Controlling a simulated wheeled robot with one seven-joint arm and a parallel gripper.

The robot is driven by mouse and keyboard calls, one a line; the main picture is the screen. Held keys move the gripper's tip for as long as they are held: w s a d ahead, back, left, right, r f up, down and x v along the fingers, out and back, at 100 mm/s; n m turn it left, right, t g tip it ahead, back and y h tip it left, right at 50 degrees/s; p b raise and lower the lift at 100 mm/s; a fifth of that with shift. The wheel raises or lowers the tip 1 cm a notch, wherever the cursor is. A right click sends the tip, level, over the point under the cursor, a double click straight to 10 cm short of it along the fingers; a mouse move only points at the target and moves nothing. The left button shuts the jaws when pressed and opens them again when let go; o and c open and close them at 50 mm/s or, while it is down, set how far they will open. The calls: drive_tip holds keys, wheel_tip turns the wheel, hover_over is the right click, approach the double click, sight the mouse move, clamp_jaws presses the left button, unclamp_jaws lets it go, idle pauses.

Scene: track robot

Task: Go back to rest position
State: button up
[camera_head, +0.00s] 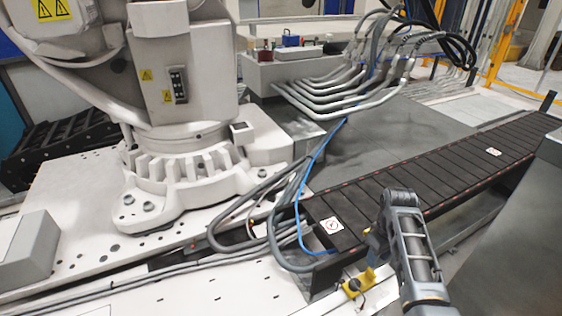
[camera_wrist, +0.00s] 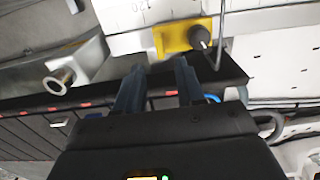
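In the wrist view my gripper (camera_wrist: 159,66) shows two dark fingers standing apart with nothing between them. The fingertips point toward a white plate edge with a yellow bracket (camera_wrist: 177,37) and its black knob (camera_wrist: 200,38) just beyond, a little right of the fingers. In the head view my grey arm reaches in at the lower right, over the near end of the black slatted track. The yellow bracket (camera_head: 358,284) shows just left of my arm. My gripper's fingers are mostly hidden behind the arm in the head view.
A large white industrial robot base (camera_head: 185,175) stands on a white plate at left. The black slatted track (camera_head: 440,175) runs to the upper right. Grey hoses and a blue cable (camera_head: 312,165) loop down near its end. A grey panel (camera_head: 515,225) stands close on the right.

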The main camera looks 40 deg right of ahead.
drive_tip(key=s+a+r+n+t+h+p, duration=0.1)
drive_tip(key=s+a+r+t+p, duration=0.15)
drive_tip(key=a, duration=0.35)
drive_tip(key=s+a+r+n+t+h+p, duration=0.1)
drive_tip(key=s+a+r+t+h, duration=0.1)
drive_tip(key=s+a, duration=0.35)
drive_tip(key=s+a+r+n+t+h+p, duration=0.1)
drive_tip(key=s+a+r+t+p, duration=0.15)
drive_tip(key=a, duration=0.55)
drive_tip(key=s+a+r+t+y+p, duration=0.1)
drive_tip(key=s+a+r+t, duration=0.1)
drive_tip(key=r, duration=0.7)
drive_tip(key=s+a+r+t+y+p, duration=0.1)
drive_tip(key=s+a+r+t, duration=0.2)
drive_tip(key=a+r, duration=0.4)
drive_tip(key=s+a+r+t+y+p, duration=0.1)
drive_tip(key=s+a+r+t+y, duration=0.1)
drive_tip(key=r, duration=1)
drive_tip(key=s+a+t, duration=0.1)
drive_tip(key=s+a, duration=0.1)
drive_tip(key=shift+a+r, duration=0.35)
drive_tip(key=shift+o, duration=0.4)
